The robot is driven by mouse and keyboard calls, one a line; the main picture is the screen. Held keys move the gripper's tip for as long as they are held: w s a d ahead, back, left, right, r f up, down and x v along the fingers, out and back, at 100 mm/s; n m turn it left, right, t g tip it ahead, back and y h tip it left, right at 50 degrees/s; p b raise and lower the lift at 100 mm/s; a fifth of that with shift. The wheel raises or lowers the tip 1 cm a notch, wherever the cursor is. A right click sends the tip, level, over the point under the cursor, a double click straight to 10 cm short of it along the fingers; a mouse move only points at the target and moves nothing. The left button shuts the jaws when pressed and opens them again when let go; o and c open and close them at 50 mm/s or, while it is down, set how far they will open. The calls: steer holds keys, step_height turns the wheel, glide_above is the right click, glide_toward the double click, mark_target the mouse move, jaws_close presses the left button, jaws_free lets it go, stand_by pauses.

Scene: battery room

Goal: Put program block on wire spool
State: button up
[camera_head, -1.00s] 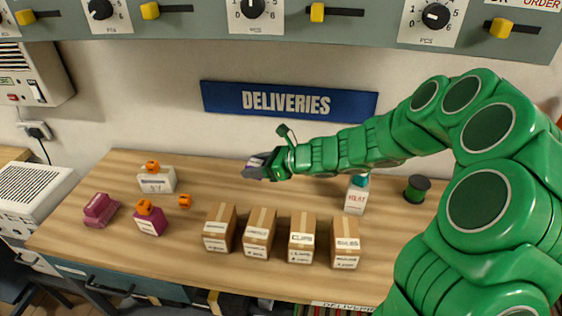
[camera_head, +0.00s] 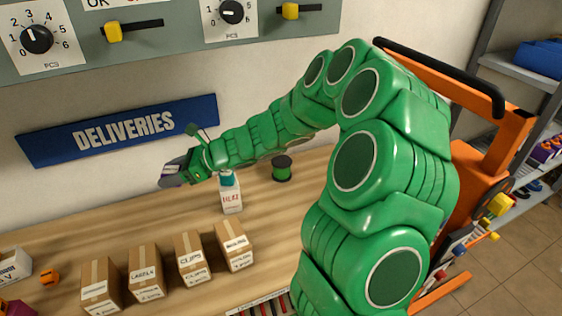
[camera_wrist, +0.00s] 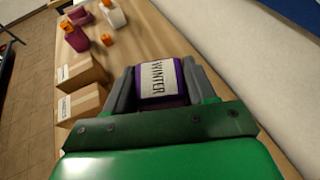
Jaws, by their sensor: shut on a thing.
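My gripper (camera_head: 174,176) is shut on the program block (camera_wrist: 158,82), a purple block with a white label reading "WINTER" in the wrist view. The wire spool (camera_head: 282,169) stands upright on the table near the wall, dark-topped with green wire. Nothing is seen on top of it.
Several cardboard boxes (camera_head: 190,257) stand in a row in front. An orange piece (camera_head: 49,277) lies at the left. The table (camera_head: 275,215) is clear right of the boxes.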

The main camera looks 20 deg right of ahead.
steer(key=s+d+r+m+t+h, duration=0.1)
steer(key=s+d+m, duration=0.1)
steer(key=d, duration=0.8)
steer(key=s+d+r+m+t+h, duration=0.1)
steer(key=s+d+r+t, duration=0.1)
steer(key=d, duration=0.8)
steer(key=s+d+r+m+t+h, duration=0.1)
steer(key=s+d+m, duration=0.15)
steer(key=d, duration=0.85)
glide_above(282, 161)
steer(key=s, duration=0.2)
steer(key=shift+n, duration=0.35)
steer(key=f, duration=0.7)
steer(key=shift+w+a+f, duration=0.25)
steer(key=shift+f, duration=0.15)
steer(key=shift+w+d+f, duration=0.25)
steer(key=shift+w+f, duration=0.6)
steer(key=shift+f, duration=0.2)
steer(key=shift+f+t, duration=0.3)
steer(key=shift+f, duration=1.1)
steer(key=shift+f, duration=0.15)
steer(key=o, duration=1.1)
